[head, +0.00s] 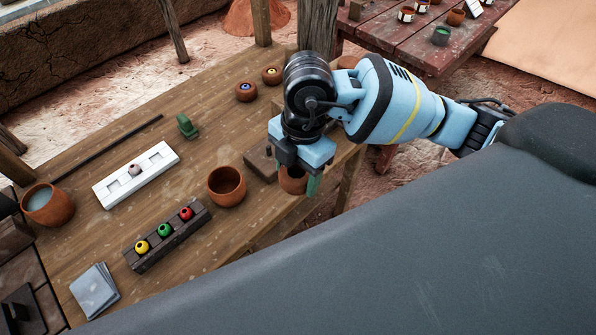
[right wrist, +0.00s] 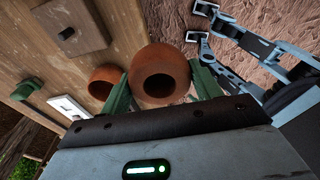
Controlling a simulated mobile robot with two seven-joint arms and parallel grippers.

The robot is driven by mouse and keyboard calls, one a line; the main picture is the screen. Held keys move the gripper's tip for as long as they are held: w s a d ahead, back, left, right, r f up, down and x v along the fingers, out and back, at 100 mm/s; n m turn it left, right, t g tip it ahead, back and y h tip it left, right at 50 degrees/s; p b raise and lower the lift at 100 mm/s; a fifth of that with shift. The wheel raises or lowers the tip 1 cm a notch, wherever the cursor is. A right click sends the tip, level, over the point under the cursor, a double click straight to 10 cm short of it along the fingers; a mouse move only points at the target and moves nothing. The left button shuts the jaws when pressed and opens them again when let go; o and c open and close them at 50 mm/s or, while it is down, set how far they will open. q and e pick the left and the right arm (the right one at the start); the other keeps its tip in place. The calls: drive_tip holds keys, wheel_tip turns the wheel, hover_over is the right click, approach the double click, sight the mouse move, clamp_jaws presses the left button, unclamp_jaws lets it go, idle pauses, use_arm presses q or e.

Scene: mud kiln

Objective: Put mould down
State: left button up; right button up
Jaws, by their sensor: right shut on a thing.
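My right gripper (head: 295,180) points down at the right edge of the wooden table. Its green fingers are shut on a small terracotta pot (head: 292,181), which also shows between the fingers in the right wrist view (right wrist: 160,72), with its round mouth facing the camera. I cannot tell whether the pot touches the table. A white mould (head: 118,190) with shallow recesses lies on the left part of the table, with a small pale ball (head: 134,170) on it. The mould is partly visible in the right wrist view (right wrist: 65,104). My left gripper does not show.
A terracotta bowl (head: 226,186) stands left of my right gripper, and a dark wooden block (head: 259,160) is close behind it. A green object (head: 187,127) and two small bowls (head: 246,92) stand farther back. Bare tabletop lies between.

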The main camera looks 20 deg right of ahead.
idle(0.3)
